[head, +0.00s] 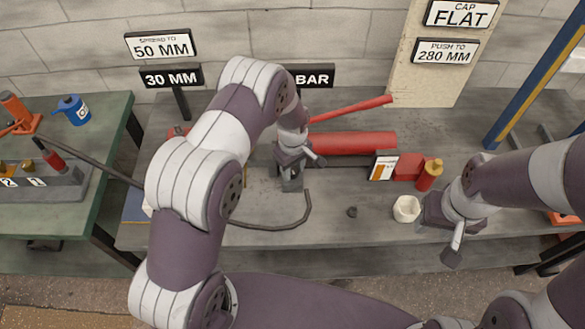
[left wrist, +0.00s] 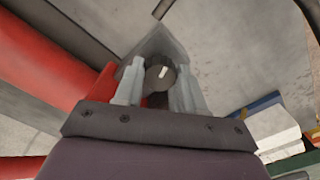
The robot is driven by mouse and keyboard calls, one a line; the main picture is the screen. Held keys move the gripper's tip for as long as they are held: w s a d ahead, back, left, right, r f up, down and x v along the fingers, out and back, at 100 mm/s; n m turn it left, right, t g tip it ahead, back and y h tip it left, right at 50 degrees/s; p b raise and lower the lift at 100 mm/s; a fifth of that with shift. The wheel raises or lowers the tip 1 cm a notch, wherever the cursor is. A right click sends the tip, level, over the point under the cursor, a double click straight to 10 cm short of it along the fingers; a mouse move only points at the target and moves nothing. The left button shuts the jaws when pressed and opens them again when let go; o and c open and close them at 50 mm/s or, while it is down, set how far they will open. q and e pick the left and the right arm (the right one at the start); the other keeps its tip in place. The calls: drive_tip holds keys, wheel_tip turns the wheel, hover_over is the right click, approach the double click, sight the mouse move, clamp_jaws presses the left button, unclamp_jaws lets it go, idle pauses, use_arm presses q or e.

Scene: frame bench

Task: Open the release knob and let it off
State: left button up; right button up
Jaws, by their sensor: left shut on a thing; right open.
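The release knob (left wrist: 160,78) is a dark round knob with a white mark, set at a grey metal block (left wrist: 155,45) in the left wrist view. My left gripper (left wrist: 158,80) has its two pale fingers on either side of the knob and is shut on it. In the head view my left gripper (head: 291,172) points down at the near left end of the red pump body (head: 352,143) and hides the knob. A red lever (head: 350,109) slants above the body. My right gripper (head: 440,225) is open and empty over the bench's right part.
A white cup (head: 406,209) stands just left of my right gripper, near a red bottle with a yellow top (head: 429,175). A small dark piece (head: 351,211) lies on the bench (head: 330,233). A dark hose (head: 270,226) curves along the front. Signs stand behind.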

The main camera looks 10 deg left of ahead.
sight(293, 170)
use_arm(q)
drive_tip(key=n, duration=0.5)
drive_tip(key=shift+w+n+b, duration=0.1)
drive_tip(key=shift+n+b, duration=0.2)
drive_tip(key=shift+b, duration=0.05)
drive_tip(key=n, duration=0.4)
drive_tip(key=shift+n, duration=0.7)
drive_tip(key=o, duration=1.1)
drive_tip(key=shift+c, duration=0.2)
wheel_tip(293, 170, up, 13)
drive_tip(key=b, duration=0.1)
drive_tip(key=shift+f+b, duration=0.15)
drive_tip(key=shift+b, duration=0.15)
